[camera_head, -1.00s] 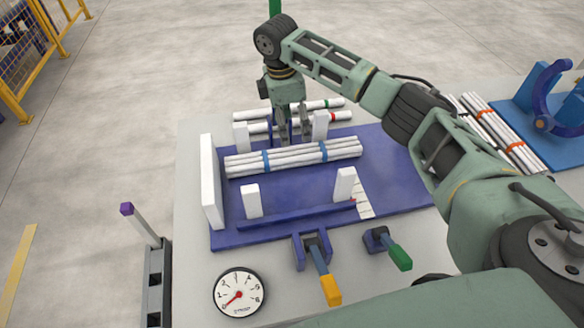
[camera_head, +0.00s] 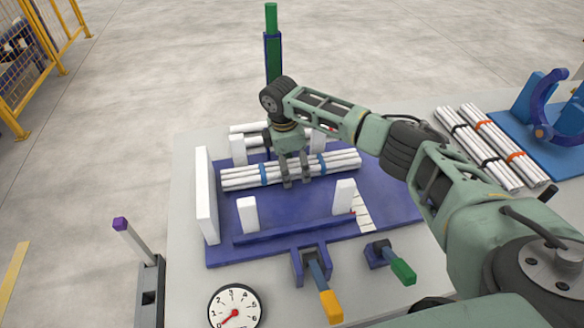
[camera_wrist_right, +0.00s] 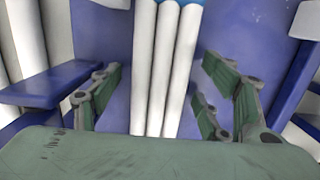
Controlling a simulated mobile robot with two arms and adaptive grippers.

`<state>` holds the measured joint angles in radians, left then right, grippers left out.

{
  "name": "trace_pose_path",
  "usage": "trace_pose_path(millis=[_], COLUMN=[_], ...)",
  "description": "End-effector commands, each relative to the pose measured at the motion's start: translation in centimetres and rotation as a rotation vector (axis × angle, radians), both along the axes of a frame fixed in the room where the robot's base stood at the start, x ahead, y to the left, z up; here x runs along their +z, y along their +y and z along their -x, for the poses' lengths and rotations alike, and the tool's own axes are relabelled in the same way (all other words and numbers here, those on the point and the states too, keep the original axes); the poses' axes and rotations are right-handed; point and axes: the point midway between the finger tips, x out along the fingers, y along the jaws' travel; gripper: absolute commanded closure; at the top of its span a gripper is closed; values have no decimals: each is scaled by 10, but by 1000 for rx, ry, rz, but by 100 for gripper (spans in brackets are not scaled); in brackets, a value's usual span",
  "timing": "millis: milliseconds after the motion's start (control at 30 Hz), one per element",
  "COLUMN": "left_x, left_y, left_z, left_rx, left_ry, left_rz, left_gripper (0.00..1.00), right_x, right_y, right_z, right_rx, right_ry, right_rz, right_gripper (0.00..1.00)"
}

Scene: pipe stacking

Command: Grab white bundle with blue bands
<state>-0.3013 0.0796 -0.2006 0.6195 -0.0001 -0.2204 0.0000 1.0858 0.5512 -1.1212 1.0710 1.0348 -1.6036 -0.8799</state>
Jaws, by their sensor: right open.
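The white bundle with blue bands (camera_head: 240,177) lies lengthwise across the purple fixture in the head view. My right gripper (camera_head: 296,182) is low at the middle of the bundle, between its two blue bands, with the fingers pointing down. In the right wrist view the white pipes (camera_wrist_right: 163,75) run between the open fingers (camera_wrist_right: 160,105), with gaps showing on both sides. A piece of a blue band (camera_wrist_right: 185,3) shows at the top edge there. I cannot tell whether the fingertips touch the fixture. My left gripper is not in view.
White posts (camera_head: 248,215) and a tall white plate (camera_head: 207,195) stand on the purple fixture (camera_head: 290,210). Other white pipes (camera_head: 250,128) lie behind my wrist. Bundles with black and orange bands (camera_head: 490,140) lie at the right. A gauge (camera_head: 236,306) and two levers (camera_head: 402,270) are in front.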

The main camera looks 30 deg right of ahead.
Motion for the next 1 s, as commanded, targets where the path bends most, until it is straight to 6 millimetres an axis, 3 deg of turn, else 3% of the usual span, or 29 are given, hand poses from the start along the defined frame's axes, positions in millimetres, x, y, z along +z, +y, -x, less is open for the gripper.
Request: trace_pose_path(millis=[200, 867, 1000], left_x=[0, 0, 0], left_y=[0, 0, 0], left_z=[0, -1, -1], left_rx=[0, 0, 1], left_ry=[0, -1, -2], left_rz=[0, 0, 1], left_gripper=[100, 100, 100], right_x=[-1, 0, 1], right_y=[0, 0, 0], right_z=[0, 0, -1], right_rx=[1, 0, 0], right_ry=[-1, -1, -3], right_rz=[-1, -1, -1], right_gripper=[31, 88, 90])
